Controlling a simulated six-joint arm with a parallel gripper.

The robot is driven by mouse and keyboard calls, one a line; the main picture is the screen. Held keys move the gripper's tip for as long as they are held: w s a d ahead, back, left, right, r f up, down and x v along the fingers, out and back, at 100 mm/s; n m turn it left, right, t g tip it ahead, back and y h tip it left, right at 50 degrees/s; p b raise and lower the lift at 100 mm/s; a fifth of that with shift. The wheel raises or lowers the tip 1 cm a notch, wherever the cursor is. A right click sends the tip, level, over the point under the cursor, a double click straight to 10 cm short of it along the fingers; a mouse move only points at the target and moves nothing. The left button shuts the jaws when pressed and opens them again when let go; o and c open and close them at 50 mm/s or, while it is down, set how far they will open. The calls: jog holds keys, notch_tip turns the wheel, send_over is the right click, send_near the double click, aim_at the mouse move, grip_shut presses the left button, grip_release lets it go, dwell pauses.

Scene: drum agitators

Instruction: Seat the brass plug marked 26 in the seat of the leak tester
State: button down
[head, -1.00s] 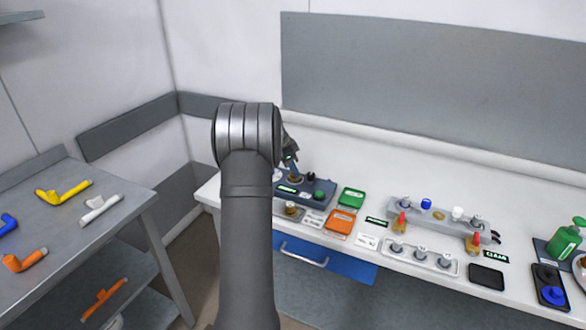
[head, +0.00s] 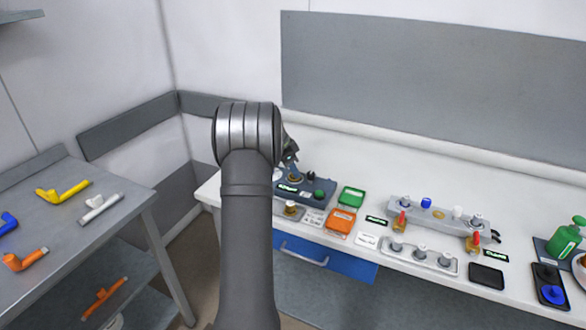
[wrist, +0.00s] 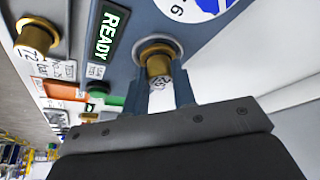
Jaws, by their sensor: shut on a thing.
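The leak tester (head: 322,184) is a dark blue-grey box at the left end of the bench. Its display (wrist: 108,36) reads READY. My gripper (wrist: 160,78) is shut on a brass plug (wrist: 158,66), whose tag appears to read 26, upside down in the wrist view. The plug's far end is at the round grey seat (wrist: 148,44), lined up with its ring. How deep it sits cannot be told. In the head view my gripper (head: 291,160) is over the tester, partly hidden by my arm.
Another brass plug (wrist: 38,36), tagged 72, stands beside the tester. Green (head: 351,196) and orange (head: 341,220) trays lie to its right. A grey fixture (head: 435,215) with several fittings stands further right. A side table (head: 120,215) at left holds coloured pipe pieces.

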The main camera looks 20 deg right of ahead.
jog(key=shift+f, duration=0.1)
dwell(0.3)
jog(key=c, duration=1.1)
grip_release()
jog(key=o, duration=0.3)
jog(key=shift+r, duration=1.3)
jog(key=shift+r, duration=0.1)
